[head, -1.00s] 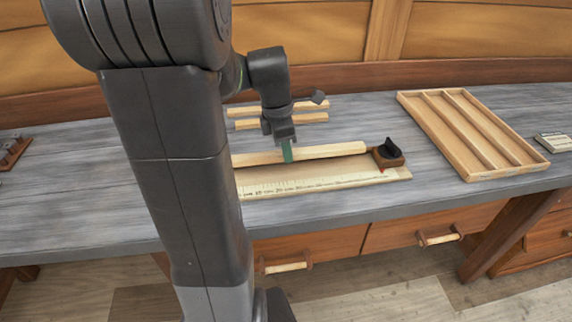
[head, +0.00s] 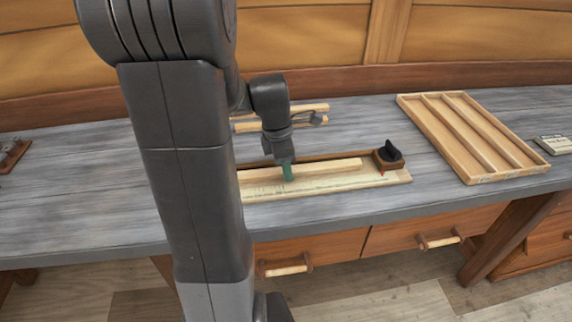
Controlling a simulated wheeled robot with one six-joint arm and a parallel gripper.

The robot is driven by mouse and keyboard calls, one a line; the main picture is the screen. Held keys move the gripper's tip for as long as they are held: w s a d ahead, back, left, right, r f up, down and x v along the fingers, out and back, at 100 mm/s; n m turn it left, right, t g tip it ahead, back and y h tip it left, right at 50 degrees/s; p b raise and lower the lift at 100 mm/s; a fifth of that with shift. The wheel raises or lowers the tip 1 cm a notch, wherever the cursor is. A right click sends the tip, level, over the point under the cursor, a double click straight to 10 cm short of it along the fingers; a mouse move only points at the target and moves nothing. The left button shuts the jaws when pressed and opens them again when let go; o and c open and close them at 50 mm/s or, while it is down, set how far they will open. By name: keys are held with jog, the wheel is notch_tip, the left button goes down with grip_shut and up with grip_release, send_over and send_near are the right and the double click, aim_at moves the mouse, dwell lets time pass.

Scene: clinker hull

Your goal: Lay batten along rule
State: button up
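The pale wooden batten (head: 330,166) lies lengthwise along the rule board (head: 345,183), in front of the dark strip at the board's back. It appears to rest on the board, covering part of the scale, though contact is hard to tell. Its right end is short of the dark stop block (head: 389,162), with a gap between. Its left end is hidden behind my arm. My gripper (head: 287,172), with green fingertips, points down and is shut on the batten left of its visible middle; the far finger is hidden.
More battens (head: 310,125) lie behind my gripper, partly hidden by it. A wooden tray with long compartments (head: 408,112) stands empty at the right, with a small label plate (head: 556,144) beyond it. The bench (head: 80,200) is clear at the left, except for a small rack (head: 14,155).

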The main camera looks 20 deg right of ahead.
aim_at(280, 170)
notch_tip(280, 170, up, 12)
jog(key=a+p, duration=0.1)
jog(key=shift+w+a+r, duration=0.15)
jog(key=shift+w+a, duration=0.05)
jog(key=shift+a, duration=0.2)
jog(key=shift+d, duration=0.1)
dwell(1.4)
